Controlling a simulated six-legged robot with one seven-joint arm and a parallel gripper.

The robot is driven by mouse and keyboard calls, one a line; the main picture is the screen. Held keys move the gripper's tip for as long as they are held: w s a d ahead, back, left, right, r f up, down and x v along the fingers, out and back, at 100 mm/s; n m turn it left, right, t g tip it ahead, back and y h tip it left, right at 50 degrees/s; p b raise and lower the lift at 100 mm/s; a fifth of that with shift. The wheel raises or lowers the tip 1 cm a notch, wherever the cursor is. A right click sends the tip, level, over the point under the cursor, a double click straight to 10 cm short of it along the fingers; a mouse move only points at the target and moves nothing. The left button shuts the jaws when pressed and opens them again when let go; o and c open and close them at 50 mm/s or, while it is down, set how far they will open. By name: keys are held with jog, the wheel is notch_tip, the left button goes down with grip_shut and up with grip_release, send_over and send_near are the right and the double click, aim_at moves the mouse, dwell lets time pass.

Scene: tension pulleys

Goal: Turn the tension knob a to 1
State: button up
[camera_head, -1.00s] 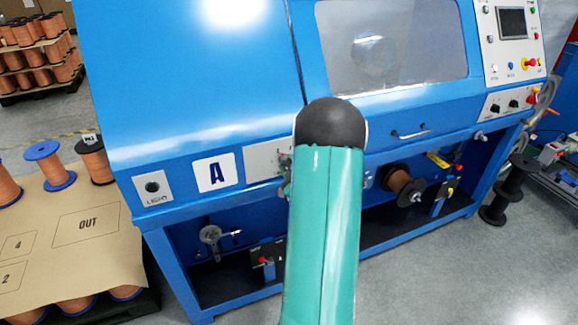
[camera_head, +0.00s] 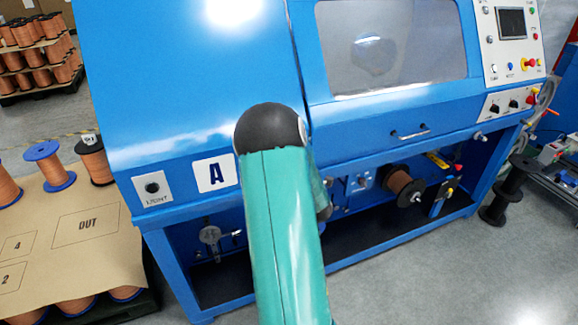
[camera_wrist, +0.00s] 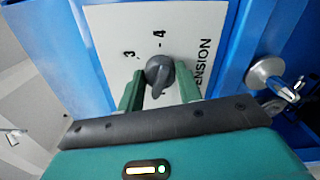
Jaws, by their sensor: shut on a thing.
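The dark grey tension knob (camera_wrist: 160,72) is on a white panel (camera_wrist: 112,35) in the wrist view, below the printed marks 3 and 4; part of the word TENSION shows to its right. My gripper (camera_wrist: 160,88) has its two green fingers on either side of the knob and is shut on it. The knob's lower part reaches down between the fingers; I cannot tell which number it points to, and other marks are hidden. In the head view my arm covers the gripper, knob and panel.
A metal roller (camera_wrist: 268,80) stands out right of the panel in the wrist view. A copper spool (camera_head: 399,183) hangs beneath the machine. Open floor lies at the front right.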

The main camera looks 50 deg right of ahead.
jog(key=shift+r+n, duration=0.1)
jog(key=shift+n, duration=1.6)
jog(key=o, duration=1)
jog(key=shift+s, duration=0.1)
jog(key=v, duration=1.3)
jog(key=shift+s+a, duration=0.2)
jog(key=shift+s, duration=0.1)
